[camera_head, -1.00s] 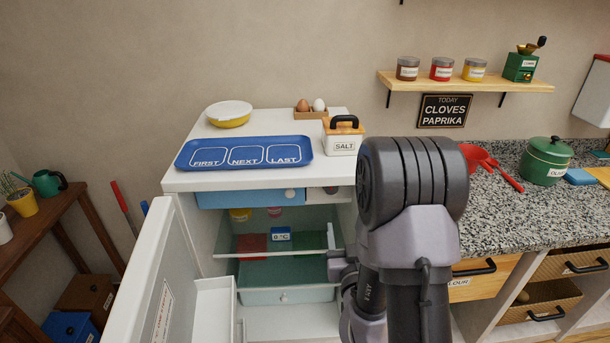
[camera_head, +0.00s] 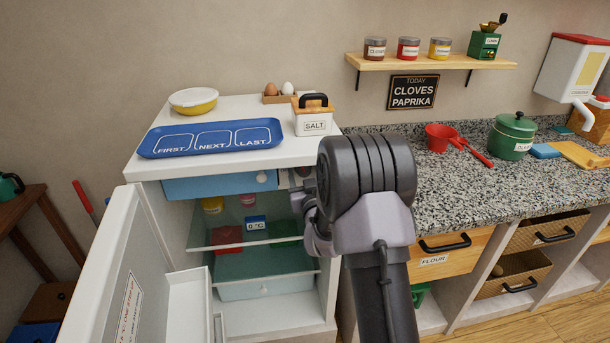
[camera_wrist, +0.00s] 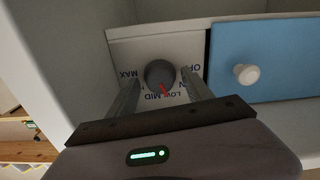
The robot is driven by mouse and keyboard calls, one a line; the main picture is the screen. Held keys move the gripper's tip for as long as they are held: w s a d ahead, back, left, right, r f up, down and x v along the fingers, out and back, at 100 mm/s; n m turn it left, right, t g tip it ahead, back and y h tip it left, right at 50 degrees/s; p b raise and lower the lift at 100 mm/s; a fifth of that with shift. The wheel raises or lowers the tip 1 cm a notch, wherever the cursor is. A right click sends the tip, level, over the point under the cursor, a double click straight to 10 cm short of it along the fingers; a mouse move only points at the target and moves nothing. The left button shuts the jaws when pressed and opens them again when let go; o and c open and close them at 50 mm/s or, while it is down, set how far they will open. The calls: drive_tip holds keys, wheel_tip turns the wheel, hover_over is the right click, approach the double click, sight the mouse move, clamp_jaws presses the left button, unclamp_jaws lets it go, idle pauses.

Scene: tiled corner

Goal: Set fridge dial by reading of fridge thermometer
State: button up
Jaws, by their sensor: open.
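The fridge (camera_head: 303,313) stands open, its door (camera_head: 105,285) swung out to the left. On its upper shelf is the blue and white thermometer (camera_head: 256,225), reading 0 °C. The grey fridge dial (camera_wrist: 160,74) shows in the wrist view on a white panel with MAX, MID, LOW and partly hidden lettering around it. Its red pointer is toward the lower right, near LOW. My gripper (camera_wrist: 160,95) is open, with one finger on each side of the dial; I cannot tell whether they touch it.
A blue freezer drawer front with a white knob (camera_wrist: 246,74) is right beside the dial panel. The blue tray (camera_head: 212,139) and salt box (camera_head: 313,118) stand on the fridge top. A granite counter (camera_head: 445,182) lies to the right.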

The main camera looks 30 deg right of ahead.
drive_tip(key=shift+w, duration=0.1)
clamp_jaws()
drive_tip(key=shift+f+b, duration=0.1)
drive_tip(key=shift+b, duration=0.25)
drive_tip(key=n+b, duration=0.2)
drive_tip(key=b, duration=0.1)
drive_tip(key=shift+f+n, duration=0.1)
drive_tip(key=shift+n, duration=0.3)
drive_tip(key=n+b, duration=0.2)
drive_tip(key=shift+b, duration=0.3)
drive_tip(key=shift+n+b, duration=0.8)
drive_tip(key=shift+n, duration=0.7)
drive_tip(key=shift+r, duration=0.2)
